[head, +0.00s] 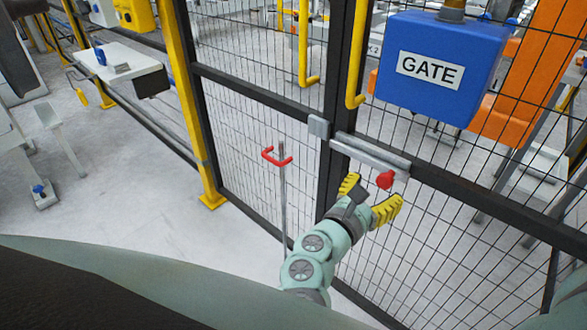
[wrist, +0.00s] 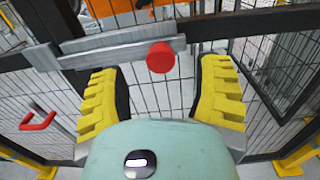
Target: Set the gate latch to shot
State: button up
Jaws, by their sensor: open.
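The gate latch is a grey sliding bar (head: 375,156) on the dark gate frame, with a round red knob (head: 385,180) below its right part. A small grey keeper plate (head: 319,127) sits on the post just left of the bar's left end; I cannot tell whether the bar enters it. My gripper (head: 372,196) is open, its yellow ribbed fingers just below the knob in the head view. In the wrist view, the knob (wrist: 160,57) shows ahead of the gap between the open fingers (wrist: 159,75), with the bar (wrist: 120,47) behind it. Contact is not visible.
A blue GATE box (head: 437,68) hangs above the latch. Mesh panels and dark rails surround my gripper. A red handle on a thin post (head: 277,158) stands left of the arm. Yellow bars (head: 355,60) run above. Open floor (head: 130,180) lies at left.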

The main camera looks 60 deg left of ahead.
aim_at(383, 182)
jog(key=x, duration=0.5)
jog(key=shift+p, duration=0.3)
grip_shut()
